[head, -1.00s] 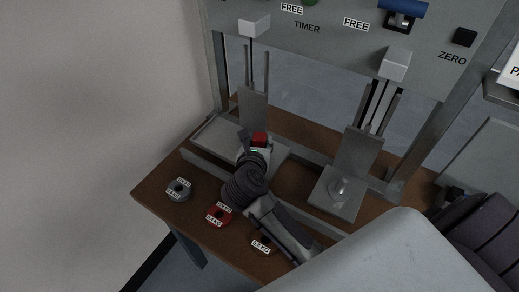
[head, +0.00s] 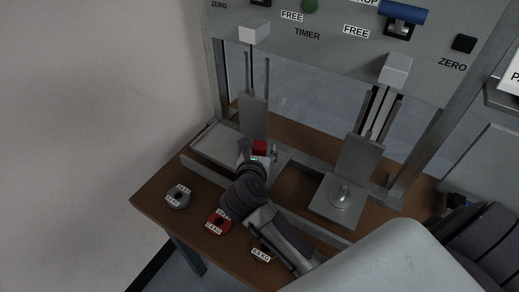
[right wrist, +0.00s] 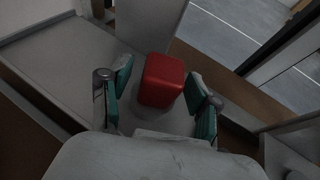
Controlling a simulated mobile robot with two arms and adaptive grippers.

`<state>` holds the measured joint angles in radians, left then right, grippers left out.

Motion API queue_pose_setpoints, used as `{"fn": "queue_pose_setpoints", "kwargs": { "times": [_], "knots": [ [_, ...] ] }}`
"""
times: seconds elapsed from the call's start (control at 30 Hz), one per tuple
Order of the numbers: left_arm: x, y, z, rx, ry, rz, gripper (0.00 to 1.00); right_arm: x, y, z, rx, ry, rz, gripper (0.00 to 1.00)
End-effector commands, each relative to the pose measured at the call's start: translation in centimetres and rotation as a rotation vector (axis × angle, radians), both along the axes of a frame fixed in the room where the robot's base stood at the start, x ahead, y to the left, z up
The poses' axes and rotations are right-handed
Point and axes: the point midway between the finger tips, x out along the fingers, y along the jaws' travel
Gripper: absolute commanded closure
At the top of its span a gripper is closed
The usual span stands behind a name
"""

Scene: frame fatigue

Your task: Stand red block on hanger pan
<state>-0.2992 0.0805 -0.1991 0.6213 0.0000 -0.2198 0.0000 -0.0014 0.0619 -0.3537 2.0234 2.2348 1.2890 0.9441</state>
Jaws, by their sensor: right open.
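The red block (head: 259,147) stands upright at the foot of the left hanger's grey plate in the head view. My right gripper (head: 258,156) is at the block. In the right wrist view its teal-padded fingers (right wrist: 162,98) are open on either side of the block, with gaps visible. In the head view the arm and fingers hide much of the pan. My left gripper is not in view.
The right hanger's plate (head: 338,198) carries a metal knob. Upright posts and the panel (head: 340,55) stand close around the hangers.

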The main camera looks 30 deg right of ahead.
Motion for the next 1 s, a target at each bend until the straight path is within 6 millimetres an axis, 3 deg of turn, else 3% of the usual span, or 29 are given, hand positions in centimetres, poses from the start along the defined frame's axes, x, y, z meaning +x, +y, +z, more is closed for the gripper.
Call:
{"fn": "queue_pose_setpoints", "kwargs": {
  "times": [0.5,0.7,1.0],
  "knots": [
    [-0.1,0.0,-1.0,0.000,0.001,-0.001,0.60,-7.4,5.7,3.5,0.004,0.002,0.001,0.38],
    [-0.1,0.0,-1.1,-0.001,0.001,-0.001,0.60,-8.5,6.4,4.2,0.003,0.002,0.000,0.38],
    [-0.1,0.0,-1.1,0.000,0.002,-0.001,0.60,-8.5,6.4,4.3,0.002,0.001,0.000,0.38]
  ]
}}
